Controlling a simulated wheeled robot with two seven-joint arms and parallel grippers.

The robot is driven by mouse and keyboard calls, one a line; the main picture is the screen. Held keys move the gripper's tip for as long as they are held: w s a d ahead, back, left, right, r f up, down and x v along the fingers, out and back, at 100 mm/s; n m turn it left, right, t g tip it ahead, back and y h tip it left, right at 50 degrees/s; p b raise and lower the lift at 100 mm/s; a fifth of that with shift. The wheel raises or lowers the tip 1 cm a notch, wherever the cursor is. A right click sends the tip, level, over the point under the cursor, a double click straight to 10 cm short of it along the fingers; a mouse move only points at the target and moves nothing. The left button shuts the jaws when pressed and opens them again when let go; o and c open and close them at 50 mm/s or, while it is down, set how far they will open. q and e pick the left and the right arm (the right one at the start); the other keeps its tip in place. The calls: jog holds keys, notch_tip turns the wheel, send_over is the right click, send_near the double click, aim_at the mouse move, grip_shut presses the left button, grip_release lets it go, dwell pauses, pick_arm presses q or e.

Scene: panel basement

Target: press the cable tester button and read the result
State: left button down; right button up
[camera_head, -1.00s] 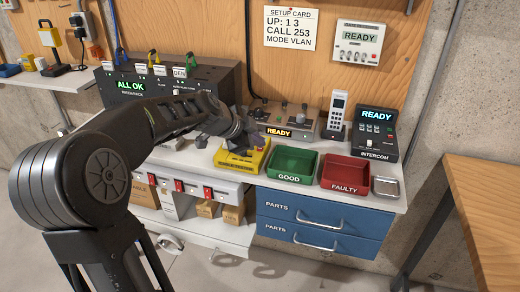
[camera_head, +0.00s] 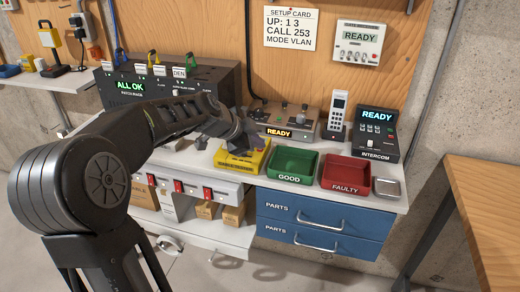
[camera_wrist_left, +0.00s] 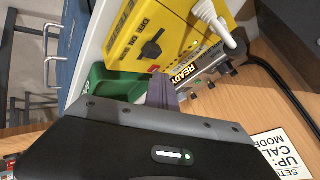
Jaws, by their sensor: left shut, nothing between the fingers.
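My right gripper is not in view.
A grey box (camera_head: 303,124) with levers and an orange READY display stands behind. Green GOOD tray (camera_head: 290,178), red FAULTY tray (camera_head: 345,188) and intercom (camera_head: 376,142) reading READY are to the right. A black rack (camera_head: 215,80) reading ALL OK stands left.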

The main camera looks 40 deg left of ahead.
aim_at(257, 152)
pick_arm(q)
jog(key=shift+r, duration=0.75)
jog(key=shift+r, duration=0.15)
jog(key=shift+r+p, duration=1.4)
jog(key=shift+r, duration=1)
